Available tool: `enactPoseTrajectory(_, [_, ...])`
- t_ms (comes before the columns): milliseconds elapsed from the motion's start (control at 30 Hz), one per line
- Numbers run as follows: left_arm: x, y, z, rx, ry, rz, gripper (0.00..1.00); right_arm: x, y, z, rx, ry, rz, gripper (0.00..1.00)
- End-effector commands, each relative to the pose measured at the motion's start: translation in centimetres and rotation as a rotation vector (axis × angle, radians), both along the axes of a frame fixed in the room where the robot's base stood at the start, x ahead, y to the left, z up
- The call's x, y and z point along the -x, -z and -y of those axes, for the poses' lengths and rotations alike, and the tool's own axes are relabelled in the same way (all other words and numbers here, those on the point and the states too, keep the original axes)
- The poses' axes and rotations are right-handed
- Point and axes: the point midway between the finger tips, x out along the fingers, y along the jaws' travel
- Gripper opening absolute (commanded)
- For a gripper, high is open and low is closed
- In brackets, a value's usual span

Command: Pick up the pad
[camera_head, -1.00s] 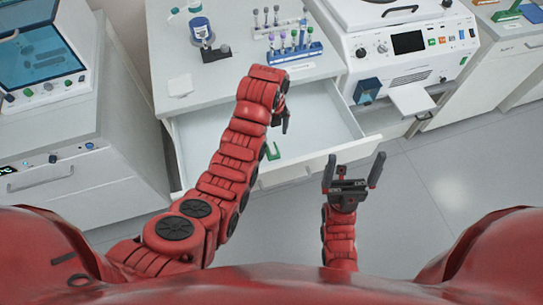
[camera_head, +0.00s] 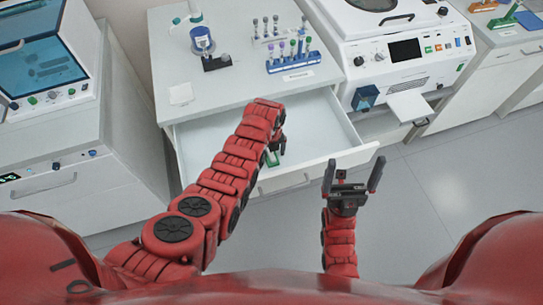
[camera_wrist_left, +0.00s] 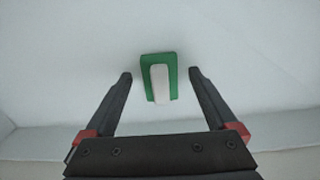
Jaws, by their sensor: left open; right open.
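The pad is a green block with a white raised grip (camera_wrist_left: 160,84). It lies on the floor of the open drawer, and part of its green edge shows in the head view (camera_head: 271,158). My left gripper (camera_head: 279,146) is inside the drawer area, close to the pad and partly hidden by my arm. In the left wrist view the left gripper's fingers (camera_wrist_left: 160,74) are open, with the pad seen between and just beyond their tips. I see no contact. My right gripper (camera_head: 353,168) is open and empty, outside the drawer to its right.
The open drawer (camera_head: 318,120) is otherwise bare; its front panel (camera_head: 310,171) stands between my body and the pad. The counter above holds a blue tube rack (camera_head: 294,63) and a blue-labelled jar (camera_head: 202,40). A white machine (camera_head: 415,45) stands at right.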

Motion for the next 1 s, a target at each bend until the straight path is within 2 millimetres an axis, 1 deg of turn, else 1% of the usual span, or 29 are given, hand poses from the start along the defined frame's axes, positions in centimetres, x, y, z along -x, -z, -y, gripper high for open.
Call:
enactPoseTrajectory(267, [-0.01,0.12,0.02,0.001,0.000,0.000,0.91,0.00,-0.02,0.00,0.000,0.000,0.000,1.00])
enactPoseTrajectory(367, [0.00,0.12,0.01,0.001,0.000,0.000,0.75,0.01,-0.02,0.00,0.000,0.000,0.000,1.00])
enactPoseTrajectory(400, [0.00,0.11,0.01,0.001,0.000,0.000,0.68,0.01,-0.02,0.00,0.000,0.000,0.000,1.00])
enactPoseTrajectory(767, [0.01,0.11,0.01,0.000,0.000,0.000,0.03,0.00,-0.02,0.00,0.000,0.000,0.000,1.00])
enactPoseTrajectory(800, [0.00,0.10,0.01,0.001,0.000,0.000,0.00,0.01,-0.02,0.00,0.000,0.000,0.000,1.00])
enactPoseTrajectory(1000, [0.00,0.08,0.01,0.001,0.000,0.000,0.00,0.00,-0.02,0.00,0.000,0.000,0.000,1.00])
